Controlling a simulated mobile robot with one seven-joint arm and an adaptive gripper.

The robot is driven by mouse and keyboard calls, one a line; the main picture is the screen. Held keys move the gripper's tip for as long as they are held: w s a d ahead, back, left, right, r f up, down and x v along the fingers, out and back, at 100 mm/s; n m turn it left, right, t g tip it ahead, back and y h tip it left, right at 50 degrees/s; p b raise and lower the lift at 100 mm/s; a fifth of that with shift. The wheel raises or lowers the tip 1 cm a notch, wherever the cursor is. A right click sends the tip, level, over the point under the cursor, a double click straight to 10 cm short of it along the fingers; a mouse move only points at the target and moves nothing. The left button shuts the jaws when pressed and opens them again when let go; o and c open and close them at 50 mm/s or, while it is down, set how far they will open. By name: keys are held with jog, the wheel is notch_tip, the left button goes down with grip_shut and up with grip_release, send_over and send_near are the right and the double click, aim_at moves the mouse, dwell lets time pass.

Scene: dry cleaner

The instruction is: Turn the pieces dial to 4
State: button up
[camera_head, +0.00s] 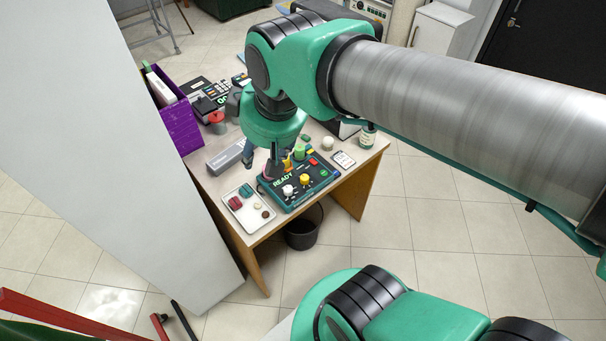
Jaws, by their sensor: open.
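A dark teal control box (286,199) stands near the front edge of the table, with a screen reading READY. On its face are a white knob (288,190), a yellow knob (305,180), a red button (313,162) and a green button (323,172). The labels and dial settings are too small to read, so I cannot tell which knob is the pieces dial. My gripper (268,170) points down just behind the box's left part, open, with nothing seen in it. Its fingers are small and partly hidden; contact with the box cannot be judged.
A white tray (236,217) with small coloured items lies left of the box. A grey stapler-like object (228,157), a purple bin (181,126) and a card terminal (212,91) stand behind. A jar (367,136) stands at the right edge. A black bucket (301,234) is below.

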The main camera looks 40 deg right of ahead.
jog(key=w+d+f+n+g, duration=0.1)
jog(key=w+d+f+n, duration=0.1)
jog(key=w+d+f, duration=0.25)
jog(key=n+g+b, duration=0.3)
jog(key=n+g, duration=0.1)
jog(key=n, duration=0.3)
send_over(305, 177)
notch_tip(305, 177, down, 24)
jog(key=shift+w+d+y, duration=0.15)
jog(key=shift+w+y, duration=0.1)
jog(key=shift+y, duration=0.05)
jog(key=shift+f, duration=0.15)
notch_tip(305, 177, down, 14)
jog(key=b, duration=0.3)
jog(key=shift+s+r+b, duration=0.15)
jog(key=shift+r+b, duration=0.1)
jog(key=shift+b, duration=0.05)
grip_shut()
